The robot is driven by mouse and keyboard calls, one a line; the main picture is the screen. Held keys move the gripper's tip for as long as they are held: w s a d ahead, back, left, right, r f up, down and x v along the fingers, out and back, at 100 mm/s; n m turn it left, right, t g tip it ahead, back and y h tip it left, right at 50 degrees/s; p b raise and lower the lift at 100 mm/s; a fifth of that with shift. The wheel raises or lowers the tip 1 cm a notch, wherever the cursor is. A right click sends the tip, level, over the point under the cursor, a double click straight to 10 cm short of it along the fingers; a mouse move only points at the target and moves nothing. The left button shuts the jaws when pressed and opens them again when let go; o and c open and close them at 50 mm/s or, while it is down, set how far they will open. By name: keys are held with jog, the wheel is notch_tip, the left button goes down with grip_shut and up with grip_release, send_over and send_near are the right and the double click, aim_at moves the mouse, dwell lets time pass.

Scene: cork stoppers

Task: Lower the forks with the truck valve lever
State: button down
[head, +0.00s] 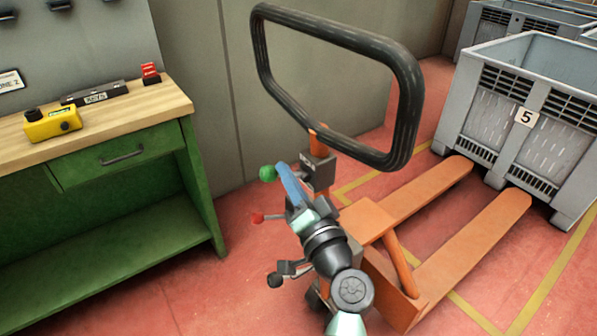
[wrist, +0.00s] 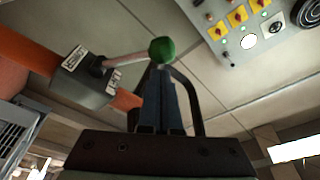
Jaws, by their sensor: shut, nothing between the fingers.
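The orange pallet truck (head: 367,222) has a black loop handle (head: 395,100) and two forks (head: 480,245) pointing toward a grey crate. A lever with a green knob (head: 267,173) sticks out of a dark labelled block on its orange tiller; the knob also shows in the wrist view (wrist: 162,50). My gripper (head: 281,168) is shut and empty. Its blue fingertips (wrist: 161,74) are right by the green knob; I cannot tell whether they touch it. A red knob (head: 258,217) and a black knob (head: 275,280) show lower on the left. My arm hides part of the truck.
The grey crate (head: 520,85) marked 5 stands at the fork tips. A green workbench (head: 120,155) with a yellow device (head: 52,123) stands at the left. A wall is behind the handle. Red floor with yellow lines (head: 545,285) is clear at the lower right.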

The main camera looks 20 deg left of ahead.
jog(key=shift+f, duration=0.1)
dwell(0.3)
jog(key=shift+s+a+f+n+b, duration=0.15)
jog(key=shift+n+b, duration=0.15)
jog(key=shift+b, duration=0.6)
